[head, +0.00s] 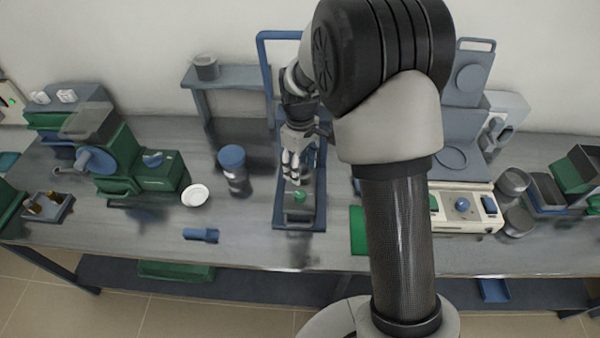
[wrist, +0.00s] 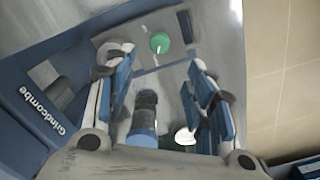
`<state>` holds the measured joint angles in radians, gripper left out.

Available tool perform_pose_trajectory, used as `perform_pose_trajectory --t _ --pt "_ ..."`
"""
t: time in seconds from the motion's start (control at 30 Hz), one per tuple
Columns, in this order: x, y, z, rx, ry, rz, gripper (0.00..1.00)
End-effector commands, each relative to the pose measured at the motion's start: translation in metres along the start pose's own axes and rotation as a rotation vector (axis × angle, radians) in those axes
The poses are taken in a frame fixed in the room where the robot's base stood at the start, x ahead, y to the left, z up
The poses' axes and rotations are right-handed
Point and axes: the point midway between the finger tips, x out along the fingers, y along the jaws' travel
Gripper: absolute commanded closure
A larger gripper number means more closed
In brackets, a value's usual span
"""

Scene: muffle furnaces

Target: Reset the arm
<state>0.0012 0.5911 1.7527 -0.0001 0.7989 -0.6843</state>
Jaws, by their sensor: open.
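My gripper (head: 292,180) hangs at the end of my arm, over the middle of the bench. Its fingers point down above a blue-framed device (head: 302,224) with a round green part (head: 299,197). In the wrist view my gripper (wrist: 165,78) has its two blue-padded fingers spread apart, with nothing held between them. The green part (wrist: 160,42) shows beyond the fingertips, on a grey plate. A blue body marked "Grindcombe" (wrist: 30,100) lies to the left of the fingers. My upper arm hides part of the bench in the head view.
A blue-lidded jar (head: 232,168), white dish (head: 194,195) and small blue item (head: 201,235) stand left of the gripper. A green machine (head: 115,155) is farther left. A tall blue frame (head: 262,70) rises behind the gripper. A cream panel device (head: 465,210) stands right.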

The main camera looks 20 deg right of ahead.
Motion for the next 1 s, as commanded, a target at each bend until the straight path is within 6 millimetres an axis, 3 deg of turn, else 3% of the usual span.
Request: perform_pose_trajectory --t 0.53,0.63,0.77,1.0 --pt "-0.003 0.000 0.000 0.001 0.001 0.001 0.51" --pt "-0.013 -0.002 0.002 0.013 0.010 0.008 0.51" --pt "-0.053 -0.012 0.015 0.073 0.043 0.033 0.51" --pt "-0.142 -0.058 0.071 0.260 0.141 0.088 0.51"
